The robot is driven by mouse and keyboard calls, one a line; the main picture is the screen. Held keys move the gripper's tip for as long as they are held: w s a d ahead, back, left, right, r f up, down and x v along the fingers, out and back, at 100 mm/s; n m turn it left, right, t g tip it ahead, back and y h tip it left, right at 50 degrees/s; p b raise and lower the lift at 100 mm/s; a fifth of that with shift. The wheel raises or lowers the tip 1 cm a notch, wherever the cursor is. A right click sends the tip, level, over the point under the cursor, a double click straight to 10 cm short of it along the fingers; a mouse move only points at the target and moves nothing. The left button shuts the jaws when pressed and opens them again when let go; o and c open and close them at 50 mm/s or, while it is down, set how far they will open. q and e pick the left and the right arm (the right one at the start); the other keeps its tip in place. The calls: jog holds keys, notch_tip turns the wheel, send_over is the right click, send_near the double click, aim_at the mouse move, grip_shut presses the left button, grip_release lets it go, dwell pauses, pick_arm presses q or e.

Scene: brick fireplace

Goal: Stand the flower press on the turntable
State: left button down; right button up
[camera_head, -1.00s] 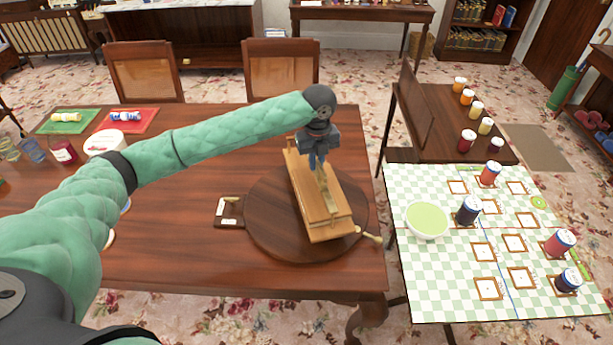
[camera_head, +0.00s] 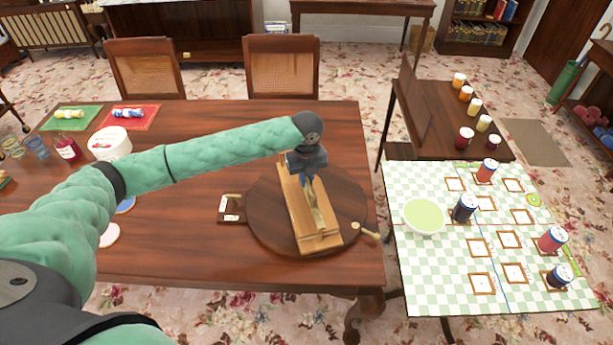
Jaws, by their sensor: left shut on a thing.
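The flower press (camera_head: 299,222), a long light-wood block with a brass-coloured bar on top, is on the round dark-wood turntable (camera_head: 268,232). Its long side runs from the back to the front of the disc, and its near end lies close to the disc's front edge. My left gripper (camera_head: 309,182) reaches in from the left and points down over the press. It is shut on the press near its upper middle, and its fingers partly hide the bar. I cannot tell whether the press's underside fully touches the disc. My right gripper is not in view.
A small dark tray (camera_head: 231,208) lies left of the turntable, and a handle (camera_head: 371,233) sticks out at its right. A white tub (camera_head: 110,144), jars and coloured mats stand at the table's left. A checked table (camera_head: 420,270) with cans and a green bowl (camera_head: 424,217) is at right.

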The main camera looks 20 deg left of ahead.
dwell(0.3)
pick_arm(q)
jog(key=c, duration=1.5)
grip_release()
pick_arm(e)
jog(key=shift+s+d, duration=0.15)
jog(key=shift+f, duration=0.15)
